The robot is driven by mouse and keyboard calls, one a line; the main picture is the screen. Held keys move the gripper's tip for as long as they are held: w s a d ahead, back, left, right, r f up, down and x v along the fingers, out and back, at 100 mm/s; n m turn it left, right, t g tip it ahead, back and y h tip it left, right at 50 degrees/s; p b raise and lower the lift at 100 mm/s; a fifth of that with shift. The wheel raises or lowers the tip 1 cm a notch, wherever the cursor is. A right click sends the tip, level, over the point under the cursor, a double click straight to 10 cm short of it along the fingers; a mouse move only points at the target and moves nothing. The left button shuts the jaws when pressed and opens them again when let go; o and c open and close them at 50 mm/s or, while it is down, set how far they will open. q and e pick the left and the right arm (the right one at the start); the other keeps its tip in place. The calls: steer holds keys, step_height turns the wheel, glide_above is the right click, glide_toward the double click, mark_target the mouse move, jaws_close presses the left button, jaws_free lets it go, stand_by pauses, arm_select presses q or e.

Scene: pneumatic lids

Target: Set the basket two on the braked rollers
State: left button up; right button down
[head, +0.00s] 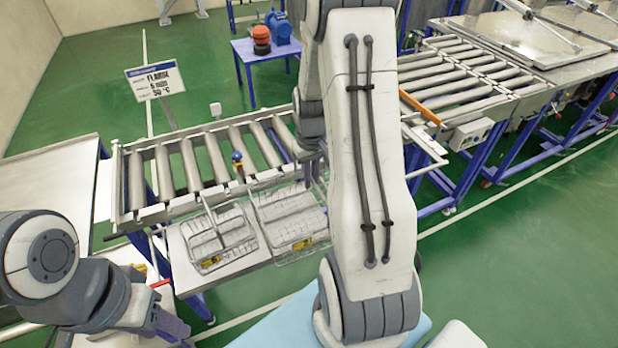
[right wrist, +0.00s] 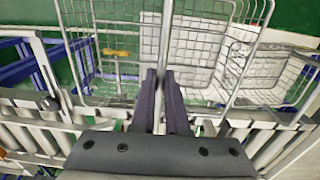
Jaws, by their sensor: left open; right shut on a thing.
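Two wire baskets stand side by side on a pale tabletop in front of the rollers in the head view: the left basket (head: 222,246) and the right basket (head: 290,222). Each has a yellow label, too small to read. My right gripper (head: 315,170) reaches down at the right basket's far side, partly hidden by my arm. In the right wrist view its dark fingers (right wrist: 165,95) are shut on a basket handle (right wrist: 165,40), apparently the right basket's. I cannot tell which is basket two. My left gripper (head: 172,326) is open and empty at the lower left, away from the baskets.
A second roller line (head: 465,75) and a control box (head: 470,134) are at right. A sign (head: 155,80) stands behind.

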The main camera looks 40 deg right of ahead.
steer(key=shift+w, duration=0.2)
steer(key=shift+s+f, duration=0.1)
steer(key=shift+f, duration=0.1)
steer(key=c, duration=0.9)
jaws_free()
